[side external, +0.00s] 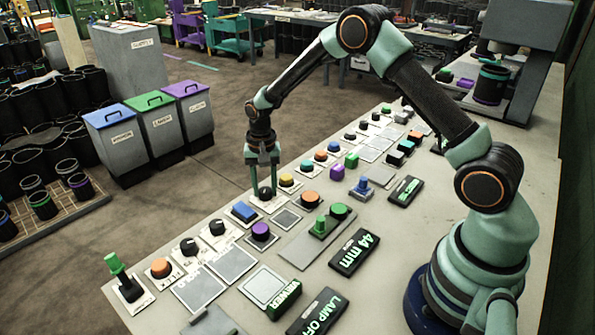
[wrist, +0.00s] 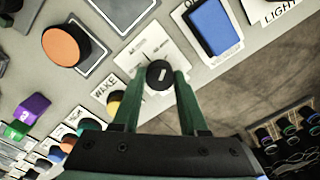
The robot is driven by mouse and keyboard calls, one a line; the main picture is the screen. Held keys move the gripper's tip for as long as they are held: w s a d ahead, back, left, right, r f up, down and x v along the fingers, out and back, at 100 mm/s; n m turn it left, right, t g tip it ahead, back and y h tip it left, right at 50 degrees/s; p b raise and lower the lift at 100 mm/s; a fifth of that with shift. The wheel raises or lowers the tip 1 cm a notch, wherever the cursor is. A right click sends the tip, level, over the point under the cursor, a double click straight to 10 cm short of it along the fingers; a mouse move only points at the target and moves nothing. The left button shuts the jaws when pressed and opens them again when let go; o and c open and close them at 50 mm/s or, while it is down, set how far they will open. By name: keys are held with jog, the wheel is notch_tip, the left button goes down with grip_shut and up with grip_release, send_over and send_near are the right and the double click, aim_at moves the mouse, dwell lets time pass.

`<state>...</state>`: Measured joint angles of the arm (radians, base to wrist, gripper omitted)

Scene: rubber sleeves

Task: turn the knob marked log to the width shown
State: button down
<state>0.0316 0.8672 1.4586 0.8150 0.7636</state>
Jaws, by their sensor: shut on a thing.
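A small black knob with a white pointer mark (wrist: 158,73) stands on a white plate at the table edge. My gripper (wrist: 159,84) has one finger on each side of it and is shut on it, seen also in the side view, where the gripper (side external: 264,187) reaches straight down onto the knob (side external: 265,194). I cannot read the label on its plate, so I cannot tell if it says log. A black display (side external: 355,252) on the table reads "44 mm" in green.
Close to the knob are a blue rocker button (side external: 244,211), a yellow button (side external: 287,180) and an orange button (side external: 310,199). Two more black knobs (side external: 189,246) (side external: 217,226) stand nearer the camera. A "LAMP OFF" display (side external: 318,313) lies at the front. Floor lies beyond the table edge.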

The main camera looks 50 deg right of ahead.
jog(key=n, duration=1.1)
dwell(0.3)
jog(key=shift+r+n, duration=0.1)
jog(key=shift+n, duration=0.3)
jog(key=shift+c, duration=2.2)
grip_release()
